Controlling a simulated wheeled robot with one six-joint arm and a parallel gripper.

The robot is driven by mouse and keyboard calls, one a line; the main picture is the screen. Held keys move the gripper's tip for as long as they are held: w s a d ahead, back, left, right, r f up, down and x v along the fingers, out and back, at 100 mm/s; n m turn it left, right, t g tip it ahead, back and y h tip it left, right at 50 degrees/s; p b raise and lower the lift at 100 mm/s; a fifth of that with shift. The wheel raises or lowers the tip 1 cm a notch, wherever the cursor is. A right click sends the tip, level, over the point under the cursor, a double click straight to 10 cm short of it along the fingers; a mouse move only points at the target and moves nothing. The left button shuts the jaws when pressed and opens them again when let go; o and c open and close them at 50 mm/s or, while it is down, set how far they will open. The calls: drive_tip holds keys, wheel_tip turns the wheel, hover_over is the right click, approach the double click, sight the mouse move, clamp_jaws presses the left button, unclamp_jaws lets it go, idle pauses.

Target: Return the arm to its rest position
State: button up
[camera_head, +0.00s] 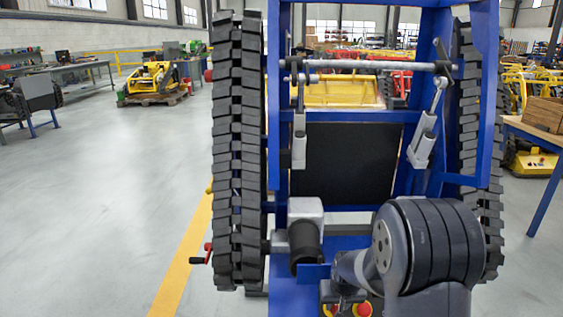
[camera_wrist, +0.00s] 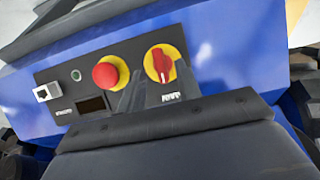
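My arm (camera_head: 430,245) is bent low at the right in the head view, in front of a blue tracked carrier (camera_head: 480,100). My gripper (camera_wrist: 150,92) shows as dark grey shapes in the wrist view, close in front of the carrier's control panel (camera_wrist: 70,72). The panel bears a red stop button (camera_wrist: 108,73) on a yellow disc and a red rotary switch (camera_wrist: 160,62) on a yellow disc. The dark shapes overlap the panel just below these. I cannot make out a gap between the fingertips or any contact. The gripper is hidden in the head view.
The carrier's left track (camera_head: 238,150) and right track (camera_head: 470,120) stand upright beside its frame. A red-handled crank (camera_head: 202,255) juts out at lower left. A wooden crate (camera_head: 545,113) sits on a table at right. Open floor (camera_head: 110,200) lies to the left.

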sight(336, 309)
drive_tip(key=p+v, duration=0.1)
drive_tip(key=v, duration=0.6)
drive_tip(key=b+x, duration=0.2)
drive_tip(key=x, duration=0.9)
drive_tip(key=shift+f+b, duration=0.3)
drive_tip(key=shift+r+m+y, duration=0.3)
drive_tip(key=shift+m, duration=0.4)
drive_tip(key=m+y+b, duration=0.1)
drive_tip(key=m, duration=0.1)
drive_tip(key=m+y+b, duration=0.1)
drive_tip(key=m+b, duration=0.1)
drive_tip(key=shift+m+t, duration=0.3)
drive_tip(key=shift+m+t+y+b, duration=0.3)
drive_tip(key=shift+m+b, duration=0.3)
drive_tip(key=shift+m, duration=0.4)
drive_tip(key=shift+r, duration=0.1)
drive_tip(key=shift+s, duration=0.1)
